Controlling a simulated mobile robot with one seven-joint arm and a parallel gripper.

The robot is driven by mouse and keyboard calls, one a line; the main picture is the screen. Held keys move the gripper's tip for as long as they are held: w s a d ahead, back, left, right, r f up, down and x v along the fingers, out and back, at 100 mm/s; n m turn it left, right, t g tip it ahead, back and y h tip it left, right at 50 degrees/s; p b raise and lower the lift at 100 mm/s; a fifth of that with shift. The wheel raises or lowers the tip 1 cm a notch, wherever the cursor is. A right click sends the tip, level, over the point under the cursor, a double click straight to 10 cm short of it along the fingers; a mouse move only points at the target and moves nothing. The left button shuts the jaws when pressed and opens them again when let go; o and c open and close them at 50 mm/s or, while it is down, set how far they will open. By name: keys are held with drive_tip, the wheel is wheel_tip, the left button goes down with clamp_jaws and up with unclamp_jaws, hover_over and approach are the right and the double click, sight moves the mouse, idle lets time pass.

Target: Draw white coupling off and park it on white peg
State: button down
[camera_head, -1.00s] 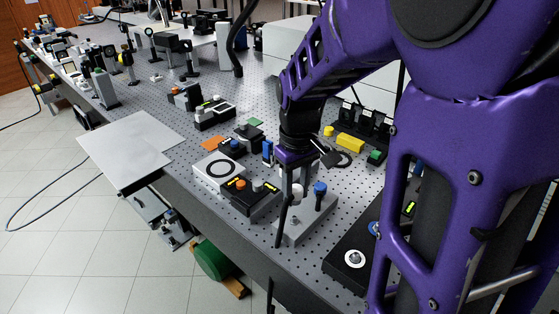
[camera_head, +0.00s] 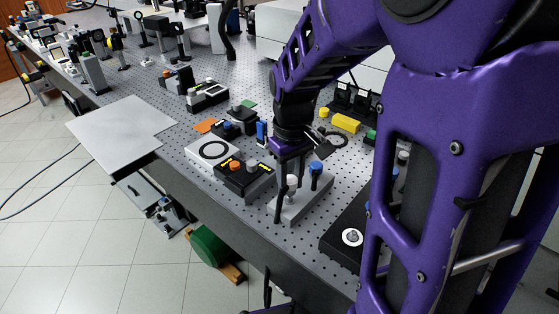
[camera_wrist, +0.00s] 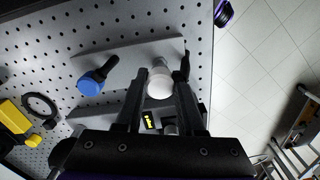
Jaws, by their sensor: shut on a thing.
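The white coupling (camera_wrist: 160,82) is between the two fingers of my gripper (camera_wrist: 160,95) in the wrist view, and the fingers are shut on it. In the head view the white coupling (camera_head: 292,182) shows partly behind a finger of my gripper (camera_head: 286,195), over the grey block (camera_head: 305,207). I cannot tell whether it still touches its fitting. A blue-capped coupling (camera_head: 316,168) stands on the same block; its blue cap also shows in the wrist view (camera_wrist: 90,85). A white-ringed peg (camera_head: 352,237) is on the black base at the lower right.
A yellow block (camera_head: 346,123) is further back. The table's front edge is close to the grey block.

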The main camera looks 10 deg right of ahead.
drive_tip(key=shift+f+b, duration=0.45)
drive_tip(key=shift+f, duration=0.25)
drive_tip(key=shift+f+b, duration=0.5)
drive_tip(key=shift+f, duration=0.2)
drive_tip(key=shift+c, duration=2.2)
unclamp_jaws()
drive_tip(key=shift+r, duration=0.15)
wheel_tip(320, 180, up, 21)
drive_tip(key=p, duration=0.6)
drive_tip(key=shift+r, duration=0.2)
